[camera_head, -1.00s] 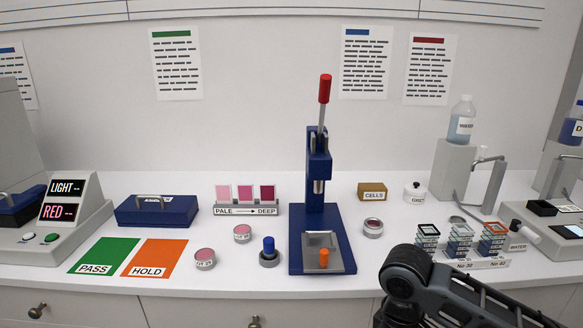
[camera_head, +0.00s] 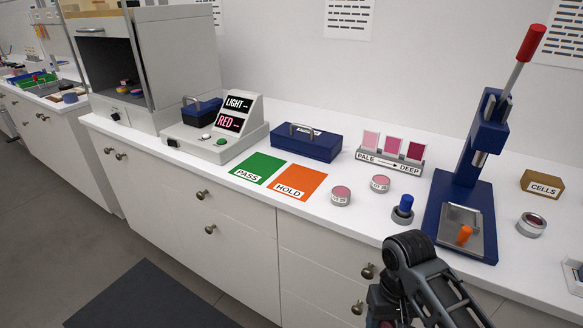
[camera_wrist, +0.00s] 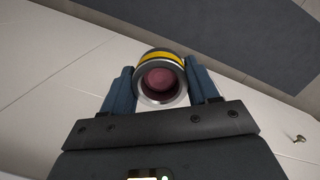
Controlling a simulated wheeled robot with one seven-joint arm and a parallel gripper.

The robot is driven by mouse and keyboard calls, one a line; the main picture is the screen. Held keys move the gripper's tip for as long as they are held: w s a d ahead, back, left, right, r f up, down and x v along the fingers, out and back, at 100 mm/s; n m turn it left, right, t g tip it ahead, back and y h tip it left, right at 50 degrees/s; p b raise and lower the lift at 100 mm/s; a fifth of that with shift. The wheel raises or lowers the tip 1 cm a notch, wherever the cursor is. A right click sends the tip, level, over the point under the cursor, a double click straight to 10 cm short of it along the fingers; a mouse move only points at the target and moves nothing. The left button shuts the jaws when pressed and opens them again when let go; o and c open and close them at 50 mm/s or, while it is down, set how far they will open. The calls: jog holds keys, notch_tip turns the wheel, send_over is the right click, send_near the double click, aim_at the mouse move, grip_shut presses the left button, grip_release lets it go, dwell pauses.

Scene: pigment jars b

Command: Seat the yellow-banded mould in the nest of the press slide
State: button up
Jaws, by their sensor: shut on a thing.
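In the wrist view my gripper (camera_wrist: 161,88) is shut on the yellow-banded mould (camera_wrist: 160,57), a round metal ring with a yellow band and dark pink material inside. The blue fingers press it from both sides. The head view shows my arm at the lower right, in front of the counter; the fingertips and mould are not clear there. The blue press (camera_head: 477,160) with a red-knobbed lever stands on the counter at the right. Its grey slide (camera_head: 457,218) with an orange knob (camera_head: 464,234) lies at the front of its base. No mould shows on the slide.
A blue-handled tamper (camera_head: 403,208) stands left of the press, and a metal ring with dark contents (camera_head: 531,225) stands right of it. Two pink jars (camera_head: 341,195) (camera_head: 380,183), the orange HOLD card (camera_head: 299,182), the green PASS card (camera_head: 258,167) and a blue case (camera_head: 306,143) lie further left.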

jog(key=shift+s+d+f, duration=0.3)
jog(key=shift+s, duration=0.15)
jog(key=shift+s+d+f, duration=0.25)
jog(key=shift+s+f, duration=0.05)
jog(key=shift+s, duration=0.15)
dwell(0.3)
